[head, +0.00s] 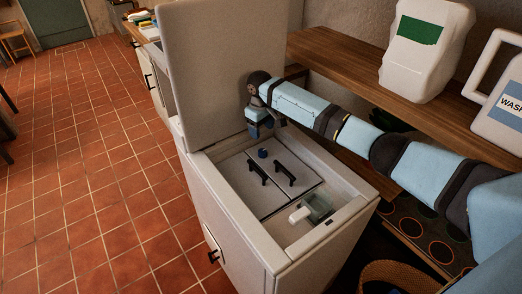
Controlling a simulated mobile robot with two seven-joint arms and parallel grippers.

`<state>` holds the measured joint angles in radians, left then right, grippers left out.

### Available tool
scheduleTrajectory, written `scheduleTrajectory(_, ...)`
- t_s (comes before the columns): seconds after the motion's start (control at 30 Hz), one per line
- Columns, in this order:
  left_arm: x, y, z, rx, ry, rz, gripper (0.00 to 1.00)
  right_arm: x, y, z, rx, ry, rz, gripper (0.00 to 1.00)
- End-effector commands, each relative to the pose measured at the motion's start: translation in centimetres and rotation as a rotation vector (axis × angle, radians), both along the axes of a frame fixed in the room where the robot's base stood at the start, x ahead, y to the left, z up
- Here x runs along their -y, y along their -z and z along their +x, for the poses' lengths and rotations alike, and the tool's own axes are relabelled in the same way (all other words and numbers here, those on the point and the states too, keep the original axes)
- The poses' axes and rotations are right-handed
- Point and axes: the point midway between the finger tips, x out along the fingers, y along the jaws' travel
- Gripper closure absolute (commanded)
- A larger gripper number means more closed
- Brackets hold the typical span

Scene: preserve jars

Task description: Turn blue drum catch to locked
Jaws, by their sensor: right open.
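The blue drum catch (263,153) is a small round knob on the grey drum flaps (240,172), at their far edge inside the open top-loading washer (225,222). Two black handles stand on the flaps, which look shut. I cannot read which way the catch is turned. My right gripper (261,133) reaches in from the right and points down just above the catch, apart from it as far as I can see. It is open and seems empty; its fingertips are small and partly dark. My left gripper is not in view.
The washer's lid (208,65) stands upright behind the opening. A greenish clear container with a white part (299,215) sits in the near right corner of the opening. A wooden shelf (345,55) at right holds white jugs (425,50). Tiled floor at left is mostly clear.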

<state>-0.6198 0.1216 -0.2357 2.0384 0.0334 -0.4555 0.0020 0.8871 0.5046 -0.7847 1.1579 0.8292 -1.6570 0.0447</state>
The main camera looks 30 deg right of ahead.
Motion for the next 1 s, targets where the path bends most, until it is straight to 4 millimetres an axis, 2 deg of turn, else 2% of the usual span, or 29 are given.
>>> scheduleTrajectory(0.03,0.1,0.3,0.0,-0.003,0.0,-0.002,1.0,0.0,1.3,0.0,-0.003,0.001,0.0,0.4)
scheduleTrajectory(0.2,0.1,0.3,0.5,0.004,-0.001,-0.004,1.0,0.1,5.1,0.0,-0.003,-0.001,0.0,0.4)
scheduleTrajectory(0.4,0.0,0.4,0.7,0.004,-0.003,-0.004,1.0,0.3,8.5,0.1,0.0,0.0,0.0,0.4)
scheduleTrajectory(0.5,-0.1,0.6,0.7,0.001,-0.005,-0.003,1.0,0.3,9.5,0.1,-0.001,0.0,0.0,0.4)
scheduleTrajectory(0.63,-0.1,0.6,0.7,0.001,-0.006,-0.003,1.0,0.3,10.2,0.1,0.001,-0.001,0.0,0.4)
scheduleTrajectory(0.9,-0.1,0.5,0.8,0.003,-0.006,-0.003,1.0,0.4,10.3,0.1,0.001,-0.001,0.0,0.4)
scheduleTrajectory(0.93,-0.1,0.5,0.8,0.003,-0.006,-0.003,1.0,0.4,10.3,0.1,0.001,-0.001,0.0,0.42)
scheduleTrajectory(1.0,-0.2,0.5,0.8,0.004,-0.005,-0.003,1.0,0.4,10.3,0.1,0.001,-0.001,0.0,0.58)
